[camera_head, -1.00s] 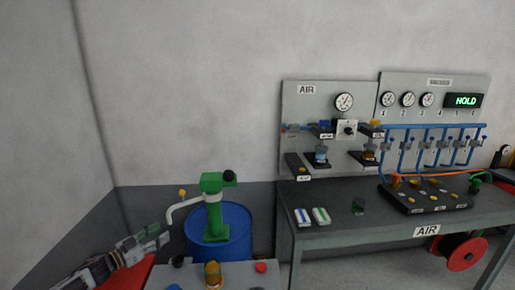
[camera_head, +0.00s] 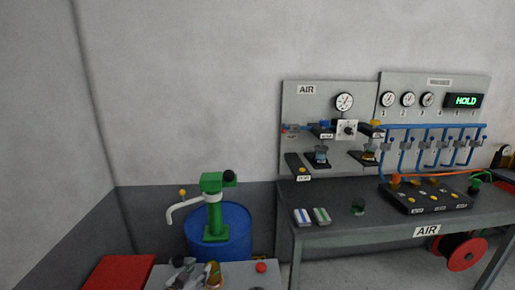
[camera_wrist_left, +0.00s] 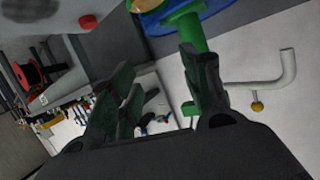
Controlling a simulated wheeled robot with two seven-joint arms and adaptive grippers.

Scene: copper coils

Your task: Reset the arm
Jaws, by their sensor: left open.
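My left gripper (camera_head: 188,272) shows at the bottom of the head view, over the front grey bench top, beside an amber-topped fitting (camera_head: 214,272). In the left wrist view its two dark fingers (camera_wrist_left: 158,88) stand apart with nothing held between them. The green hand pump (camera_wrist_left: 187,32) on the blue drum shows beyond the fingers there. I cannot tell whether the gripper touches anything on the bench. My right gripper is in neither view.
The green pump (camera_head: 214,205) with its grey spout stands on a blue drum (camera_head: 232,240). A red surface (camera_head: 118,272) lies at lower left. A red button (camera_head: 260,267) sits on the front bench. The dark AIR table (camera_head: 345,228) with gauge panels is at right.

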